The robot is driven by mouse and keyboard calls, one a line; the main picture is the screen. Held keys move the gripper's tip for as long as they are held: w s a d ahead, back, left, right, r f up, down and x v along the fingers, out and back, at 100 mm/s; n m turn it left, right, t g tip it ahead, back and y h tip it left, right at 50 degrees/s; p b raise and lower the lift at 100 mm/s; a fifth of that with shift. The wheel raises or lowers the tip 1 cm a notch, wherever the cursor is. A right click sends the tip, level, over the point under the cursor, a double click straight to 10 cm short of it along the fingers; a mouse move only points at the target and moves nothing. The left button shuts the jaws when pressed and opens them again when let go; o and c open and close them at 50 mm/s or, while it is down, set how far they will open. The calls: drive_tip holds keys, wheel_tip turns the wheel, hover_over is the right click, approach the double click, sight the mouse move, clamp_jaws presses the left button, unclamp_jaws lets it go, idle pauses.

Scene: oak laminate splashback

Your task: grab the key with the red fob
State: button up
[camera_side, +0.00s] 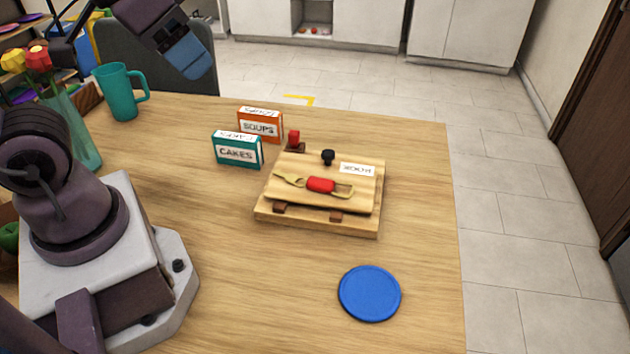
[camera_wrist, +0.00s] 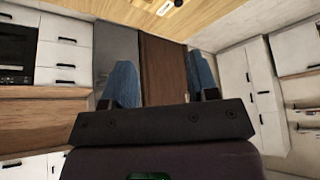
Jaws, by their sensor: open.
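The key with the red fob (camera_side: 321,185) lies flat across the top of a low wooden box (camera_side: 265,215) in the side view. Its brass-coloured parts stick out on both sides of the red fob. My gripper (camera_side: 187,62) is high at the upper left of the side view, well away from the key. In the wrist view my gripper (camera_wrist: 163,80) shows two blue fingers wide apart with nothing between them. The key does not show in the wrist view; a bit of wood with a white label (camera_wrist: 165,7) shows at its top edge.
The box top bears a black knob (camera_side: 328,156) and a white label (camera_side: 357,169). A red-topped piece (camera_side: 293,138) is at its back edge. Boxes marked SOUPS (camera_side: 260,127) and CAKES (camera_side: 238,152) stand left. A blue disc (camera_side: 369,293) lies in front; a teal mug (camera_side: 120,92) stands far left.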

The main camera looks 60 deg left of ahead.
drive_tip(key=o, duration=0.4)
drive_tip(key=shift+o, duration=0.2)
drive_tip(key=w+a+f+m+t+y, duration=0.1)
drive_tip(key=w+a+f, duration=0.1)
drive_tip(key=w+f, duration=0.15)
drive_tip(key=w+a+f+y, duration=0.1)
drive_tip(key=w+a+f, duration=0.15)
drive_tip(key=w, duration=0.25)
drive_tip(key=m+t+h, duration=0.3)
drive_tip(key=m, duration=0.1)
approach(307, 180)
drive_tip(key=w+a+r, duration=0.2)
drive_tip(key=w+a, duration=0.3)
drive_tip(key=s+d+f+h, duration=0.1)
drive_tip(key=s+f+t+h, duration=0.1)
drive_tip(key=f, duration=0.1)
drive_tip(key=s+d+f+h, duration=0.1)
drive_tip(key=f, duration=0.1)
drive_tip(key=shift+s+d+t, duration=0.1)
drive_tip(key=shift+d+t, duration=0.25)
drive_tip(key=shift+t, duration=0.05)
drive_tip(key=shift+s+d+f+h, duration=0.15)
drive_tip(key=shift+h, duration=0.25)
drive_tip(key=shift+w+d+f, duration=0.3)
drive_tip(key=shift+w, duration=0.05)
drive_tip(key=shift+x, duration=3.25)
